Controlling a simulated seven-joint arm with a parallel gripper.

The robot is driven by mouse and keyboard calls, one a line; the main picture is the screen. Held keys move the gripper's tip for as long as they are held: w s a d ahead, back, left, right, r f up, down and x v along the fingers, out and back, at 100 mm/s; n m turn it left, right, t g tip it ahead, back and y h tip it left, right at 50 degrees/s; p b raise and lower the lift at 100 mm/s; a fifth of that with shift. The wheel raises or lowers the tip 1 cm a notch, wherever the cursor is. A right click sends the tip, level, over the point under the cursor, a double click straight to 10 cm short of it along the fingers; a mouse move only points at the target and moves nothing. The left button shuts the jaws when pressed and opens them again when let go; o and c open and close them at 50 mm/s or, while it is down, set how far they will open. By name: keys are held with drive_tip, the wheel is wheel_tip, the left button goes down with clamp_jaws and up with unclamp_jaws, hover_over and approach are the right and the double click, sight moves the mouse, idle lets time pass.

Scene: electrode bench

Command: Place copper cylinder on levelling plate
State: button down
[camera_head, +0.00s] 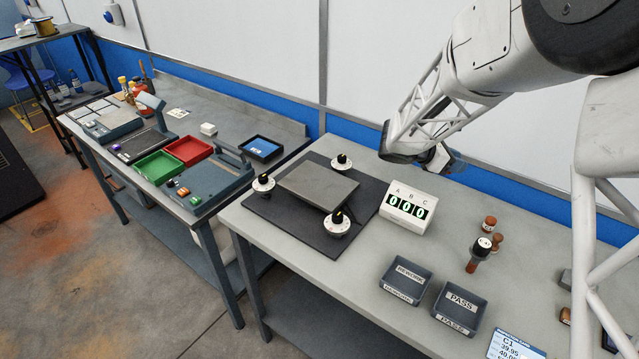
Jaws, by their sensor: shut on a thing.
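The levelling plate (318,187) is a flat grey square on a dark mat on the right bench, with three white-dialled knobs around it. Its top is bare. My gripper (440,162) is above the rear of this bench, right of the plate and behind the readout box. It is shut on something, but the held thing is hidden. Small reddish-brown cylinders stand on the bench right of the readout: one (489,223) at the back, one (497,241) just in front, and a dark-topped one (472,262). I cannot tell which, if any, is the copper cylinder.
The readout box (406,208) shows zeros under A, B and C. The REWORK tray (407,280) and PASS tray (456,307) sit at the front. A label screen (515,345) lies at bottom right. The left bench holds a green tray (159,167) and a red tray (188,150).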

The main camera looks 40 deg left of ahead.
drive_tip(key=s+a+r+n+t+y, duration=0.1)
drive_tip(key=s+a, duration=0.4)
drive_tip(key=a, duration=0.3)
drive_tip(key=s+a+n, duration=0.1)
drive_tip(key=s+a, duration=0.3)
drive_tip(key=a, duration=0.5)
drive_tip(key=r+n+t+y, duration=0.1)
drive_tip(key=n+y, duration=0.1)
hover_over(319, 185)
drive_tip(key=shift+s, duration=0.1)
drive_tip(key=shift+f, duration=1.95)
drive_tip(key=shift+f, duration=2)
drive_tip(key=shift+f, duration=0.1)
